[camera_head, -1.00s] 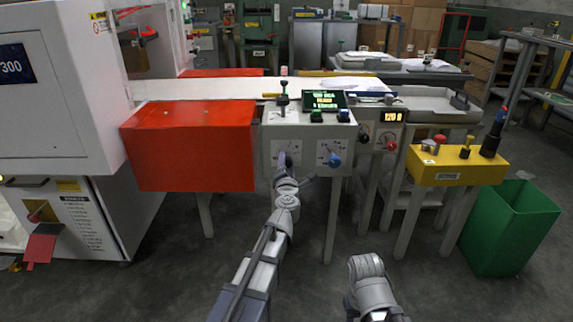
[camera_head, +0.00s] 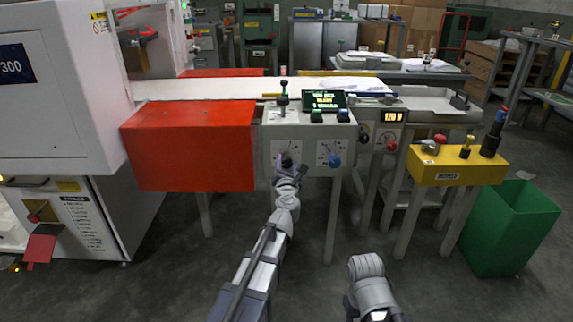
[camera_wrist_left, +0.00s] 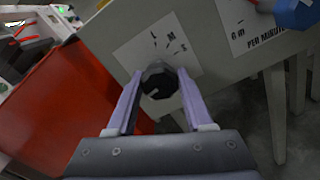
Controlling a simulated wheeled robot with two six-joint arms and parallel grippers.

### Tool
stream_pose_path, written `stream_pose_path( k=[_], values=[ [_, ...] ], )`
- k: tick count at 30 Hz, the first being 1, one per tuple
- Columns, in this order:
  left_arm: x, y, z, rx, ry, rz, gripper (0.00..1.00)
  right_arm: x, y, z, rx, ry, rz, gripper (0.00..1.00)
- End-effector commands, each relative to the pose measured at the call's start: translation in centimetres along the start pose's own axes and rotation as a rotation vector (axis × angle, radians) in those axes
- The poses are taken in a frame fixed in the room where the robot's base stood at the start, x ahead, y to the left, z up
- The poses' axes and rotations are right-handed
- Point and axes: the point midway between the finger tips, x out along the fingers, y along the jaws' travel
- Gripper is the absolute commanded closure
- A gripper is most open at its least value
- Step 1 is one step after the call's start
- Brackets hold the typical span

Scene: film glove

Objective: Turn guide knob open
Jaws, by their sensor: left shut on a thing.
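A dark, faceted knob (camera_wrist_left: 158,82) sits on a white dial label on the front of the grey control box (camera_head: 308,117). In the head view the dark knob (camera_head: 286,161) is partly covered by my left gripper (camera_head: 290,173). In the left wrist view the two fingers of the gripper (camera_wrist_left: 159,92) lie on either side of the knob, shut on it, and the jaws look tilted. A blue knob (camera_head: 334,160) is on a second dial to the right, and it also shows in the left wrist view (camera_wrist_left: 296,13). My right arm shows low in the head view, its gripper out of sight.
A red guard box (camera_head: 190,147) stands directly left of the control box. A small screen (camera_head: 324,99) and levers are on top. To the right are a red knob (camera_head: 391,146), a yellow box (camera_head: 448,174) and a green bin (camera_head: 510,228). The floor in front is clear.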

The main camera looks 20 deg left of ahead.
Motion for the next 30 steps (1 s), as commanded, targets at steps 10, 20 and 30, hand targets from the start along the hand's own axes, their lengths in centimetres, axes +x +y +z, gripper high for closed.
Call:
stream_pose_path(
  k=[10, 20, 30],
  values=[
    [-0.10, 0.00, -0.05, -0.010, 0.001, 0.000, 1.00, 0.03, 0.00, 0.00, 0.000, 0.000, 0.000, 0.50],
    [-0.06, -0.01, -0.03, -0.008, 0.000, 0.000, 0.20, 0.02, 0.00, 0.00, 0.000, 0.000, 0.000, 0.50],
    [-0.28, 0.00, -0.01, -0.006, 0.000, 0.000, 0.18, 0.01, 0.00, 0.00, 0.000, 0.000, 0.000, 0.50]
  ],
)
